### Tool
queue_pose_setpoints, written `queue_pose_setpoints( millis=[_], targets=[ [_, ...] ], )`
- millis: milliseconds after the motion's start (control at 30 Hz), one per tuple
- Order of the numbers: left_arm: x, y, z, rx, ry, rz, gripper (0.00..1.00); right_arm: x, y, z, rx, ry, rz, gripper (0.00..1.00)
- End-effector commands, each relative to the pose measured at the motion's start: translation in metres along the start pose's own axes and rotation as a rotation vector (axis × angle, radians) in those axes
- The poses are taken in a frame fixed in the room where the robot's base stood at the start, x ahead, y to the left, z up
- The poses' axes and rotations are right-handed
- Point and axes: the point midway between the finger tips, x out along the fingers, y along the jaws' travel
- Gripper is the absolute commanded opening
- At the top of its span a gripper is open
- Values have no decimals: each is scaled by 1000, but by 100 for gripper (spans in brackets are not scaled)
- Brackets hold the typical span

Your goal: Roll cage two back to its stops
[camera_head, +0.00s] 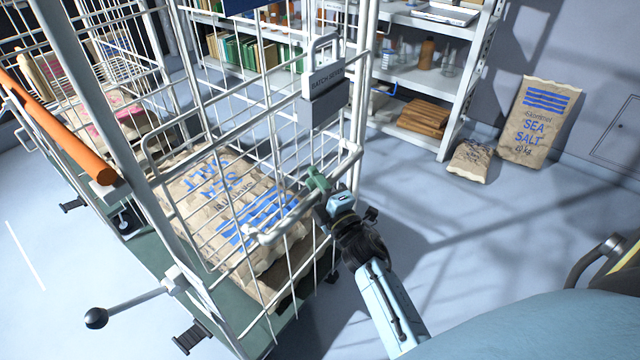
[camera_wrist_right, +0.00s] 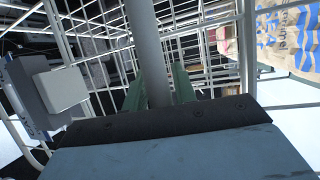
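A wire roll cage (camera_head: 290,262) on a green base stands at the centre left, with a sea salt sack (camera_head: 225,200) lying in it. I see no number marking it as cage two. My right gripper (camera_head: 318,180) is at the cage's near top rail, at its right side. In the right wrist view the rail (camera_wrist_right: 145,30) runs between the green fingers (camera_wrist_right: 158,88), which sit close against both its sides; the gripper looks shut on it. The sack also shows in the right wrist view (camera_wrist_right: 290,35). My left gripper is not in view. No stops can be made out.
A second cage with sacks (camera_head: 125,115) stands behind on the left. An orange bar (camera_head: 60,125) and a black-knobbed lever (camera_head: 130,303) stick out at left. Shelves (camera_head: 405,75) line the back. Salt sacks (camera_head: 538,120) lean at the right wall. Floor (camera_head: 500,225) right of the cage is clear.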

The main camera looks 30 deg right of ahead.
Motion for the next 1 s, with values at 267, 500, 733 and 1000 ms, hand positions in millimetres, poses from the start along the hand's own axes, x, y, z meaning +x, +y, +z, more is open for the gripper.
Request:
queue_pose_setpoints(
  millis=[267, 500, 733, 1000],
  targets=[
    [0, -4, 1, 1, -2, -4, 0, -1, 0, 2, 0, -4, -1, 41],
    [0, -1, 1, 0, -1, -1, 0, -18, -2, 2, 0, -3, -4, 41],
    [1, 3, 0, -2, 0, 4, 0, -68, -2, 2, 0, -4, -5, 41],
    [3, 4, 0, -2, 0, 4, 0, -119, -1, 1, 2, -4, -3, 41]
  ],
)
